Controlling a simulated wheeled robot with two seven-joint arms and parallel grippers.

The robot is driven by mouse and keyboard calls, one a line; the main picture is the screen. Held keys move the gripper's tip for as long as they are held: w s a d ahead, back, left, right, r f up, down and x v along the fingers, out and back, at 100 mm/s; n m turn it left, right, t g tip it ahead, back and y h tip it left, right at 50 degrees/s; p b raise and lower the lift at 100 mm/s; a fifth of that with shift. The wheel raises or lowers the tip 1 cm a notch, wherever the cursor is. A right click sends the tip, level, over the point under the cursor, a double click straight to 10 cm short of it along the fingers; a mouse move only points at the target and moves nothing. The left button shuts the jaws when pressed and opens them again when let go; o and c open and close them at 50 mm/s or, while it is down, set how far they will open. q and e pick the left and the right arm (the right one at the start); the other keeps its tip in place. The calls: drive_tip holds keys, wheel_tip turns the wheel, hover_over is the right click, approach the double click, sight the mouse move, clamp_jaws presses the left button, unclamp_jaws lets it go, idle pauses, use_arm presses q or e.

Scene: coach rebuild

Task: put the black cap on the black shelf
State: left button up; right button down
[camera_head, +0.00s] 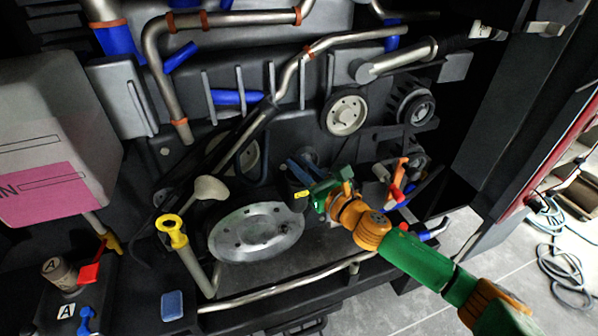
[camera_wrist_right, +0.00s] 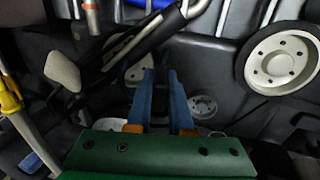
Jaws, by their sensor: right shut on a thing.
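My right gripper (camera_head: 298,170) reaches in from the lower right on a green and orange arm, in front of the engine. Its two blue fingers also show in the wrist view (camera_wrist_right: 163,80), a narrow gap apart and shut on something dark. I take this for the black cap, but it barely stands out from the dark engine behind, and its outline is hidden. I cannot single out the black shelf for sure among the dark surfaces. My left gripper is not in view.
A large grey disc (camera_head: 256,232) lies below left of the gripper. A yellow-topped pipe (camera_head: 172,232) and a pale knob (camera_head: 211,188) stand farther left. A pale wheel (camera_head: 345,112) and metal pipes are above. A pink-and-white box (camera_head: 60,130) is at the left.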

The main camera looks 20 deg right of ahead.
wheel_tip(320, 180, up, 2)
drive_tip(key=shift+r+p, duration=0.2)
drive_tip(key=shift+p, duration=0.7)
drive_tip(key=shift+f, duration=0.1)
drive_tip(key=shift+s, duration=0.1)
